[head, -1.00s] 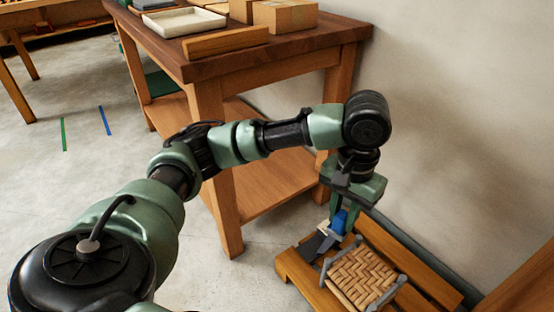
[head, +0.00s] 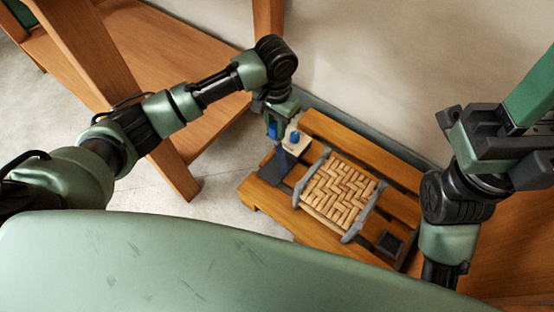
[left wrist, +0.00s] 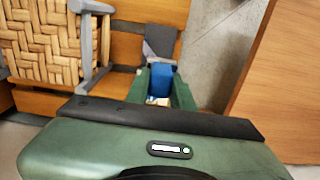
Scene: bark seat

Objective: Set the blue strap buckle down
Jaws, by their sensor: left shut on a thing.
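The blue strap buckle (left wrist: 161,80) sits between the green fingers of my left gripper (left wrist: 160,88) in the left wrist view. In the head view my left gripper (head: 276,120) points down over the far left corner of the low wooden stand, with blue (head: 272,131) showing at its fingertips. A dark grey strap-like piece (head: 277,162) lies right below it; whether the buckle touches it I cannot tell. The woven bark seat (head: 340,190) lies on the stand to the right, between grey side bars. My right gripper (head: 510,120) is raised at the right; its jaw gap is unclear.
The low wooden stand (head: 262,207) is close to the wall (head: 390,60). A small dark square recess (head: 390,243) is at its right end. A wooden table's leg (head: 172,168) and lower shelf (head: 150,65) are at the left. Bare floor (head: 215,185) lies between.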

